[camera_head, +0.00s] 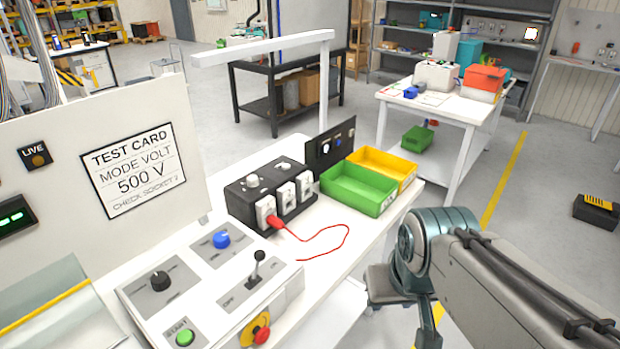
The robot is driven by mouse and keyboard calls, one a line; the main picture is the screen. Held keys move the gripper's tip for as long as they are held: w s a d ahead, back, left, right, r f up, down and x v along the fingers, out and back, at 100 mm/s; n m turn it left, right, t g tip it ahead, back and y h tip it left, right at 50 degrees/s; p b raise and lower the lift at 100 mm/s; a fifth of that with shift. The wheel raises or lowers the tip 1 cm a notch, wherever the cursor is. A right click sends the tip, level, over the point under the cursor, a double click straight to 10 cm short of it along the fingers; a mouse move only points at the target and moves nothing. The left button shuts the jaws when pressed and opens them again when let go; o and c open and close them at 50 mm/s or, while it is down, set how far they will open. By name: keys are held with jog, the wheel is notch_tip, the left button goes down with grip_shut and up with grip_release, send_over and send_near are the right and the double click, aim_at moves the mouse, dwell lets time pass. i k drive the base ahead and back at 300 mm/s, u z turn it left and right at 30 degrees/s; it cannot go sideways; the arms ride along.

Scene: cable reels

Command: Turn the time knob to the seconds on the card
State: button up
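The test card (132,170) on the upright white panel reads "MODE VOLT", "500 V" and "CHECK SOCKET 2"; I see no seconds on it. The sloped control box (205,300) carries a black knob (160,281) on a grey plate at left and a blue knob (221,240) on another plate behind it. The labels round both knobs are too small to read, so I cannot tell which is the time knob. My arm (425,240) comes in from the lower right, apart from the box. My gripper is out of view.
The box also has a lever (257,270), a green start button (184,337) and a red stop button (262,335). Behind it stand a black socket box (240,200) with a red lead (335,228), and green (360,188) and yellow (390,162) bins.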

aim_at(253, 181)
jog(key=z, duration=0.6)
jog(key=k, duration=0.8)
jog(key=z, duration=0.75)
jog(key=i, duration=1.2)
jog(key=u, duration=0.75)
jog(key=i, duration=0.85)
jog(key=u, duration=1)
